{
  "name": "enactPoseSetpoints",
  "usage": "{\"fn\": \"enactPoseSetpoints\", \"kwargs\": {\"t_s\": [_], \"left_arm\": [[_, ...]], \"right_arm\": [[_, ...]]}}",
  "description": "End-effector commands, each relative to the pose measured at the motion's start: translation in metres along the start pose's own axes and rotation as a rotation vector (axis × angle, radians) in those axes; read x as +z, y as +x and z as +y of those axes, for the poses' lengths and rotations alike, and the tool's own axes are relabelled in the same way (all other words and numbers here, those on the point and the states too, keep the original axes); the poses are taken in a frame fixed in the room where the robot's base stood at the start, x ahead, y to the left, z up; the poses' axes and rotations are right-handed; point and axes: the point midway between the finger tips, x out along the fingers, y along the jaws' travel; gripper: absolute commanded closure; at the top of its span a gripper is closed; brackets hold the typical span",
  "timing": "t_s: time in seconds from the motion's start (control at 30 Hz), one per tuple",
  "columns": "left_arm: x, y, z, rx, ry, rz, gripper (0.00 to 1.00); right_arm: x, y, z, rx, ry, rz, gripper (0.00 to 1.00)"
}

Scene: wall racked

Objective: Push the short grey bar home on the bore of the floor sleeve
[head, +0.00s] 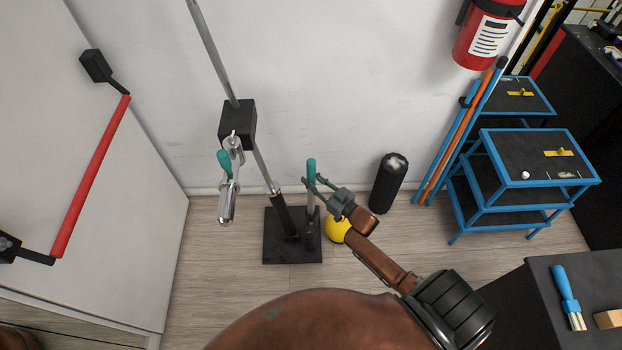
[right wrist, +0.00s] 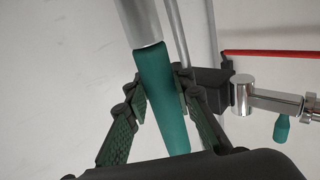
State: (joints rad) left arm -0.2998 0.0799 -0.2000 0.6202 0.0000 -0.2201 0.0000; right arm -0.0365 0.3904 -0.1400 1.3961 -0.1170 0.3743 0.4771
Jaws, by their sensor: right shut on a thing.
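The short grey bar (head: 310,200) has a teal grip (head: 311,168) at its upper end and stands about upright. My right gripper (head: 314,182) is shut on the teal grip. The right wrist view shows the teal grip (right wrist: 160,105) between the fingers, with the grey bar (right wrist: 138,20) running out beyond it. Below the bar is the dark floor sleeve (head: 312,238), on the right part of the black base plate (head: 278,250). The bar's lower end meets the sleeve's mouth in the picture; I cannot tell how deep it sits. My left gripper is not in view.
A long leaning pole (head: 212,50) passes a black block (head: 241,118) left of the bar. Chrome parts with a teal handle (head: 225,163) hang there. A yellow ball (head: 337,230) and a black cylinder (head: 389,183) stand close on the right. Blue trolleys (head: 520,205) are farther right.

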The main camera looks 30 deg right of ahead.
Motion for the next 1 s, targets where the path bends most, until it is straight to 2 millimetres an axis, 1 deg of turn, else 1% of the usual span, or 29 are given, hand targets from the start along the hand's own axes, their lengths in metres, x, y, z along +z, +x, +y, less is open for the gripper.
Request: {"fn": "enactPoseSetpoints", "kwargs": {"t_s": [1.0], "left_arm": [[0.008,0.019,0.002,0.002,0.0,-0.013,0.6]], "right_arm": [[0.026,0.001,0.0,-0.001,-0.001,0.004,1.0]]}}
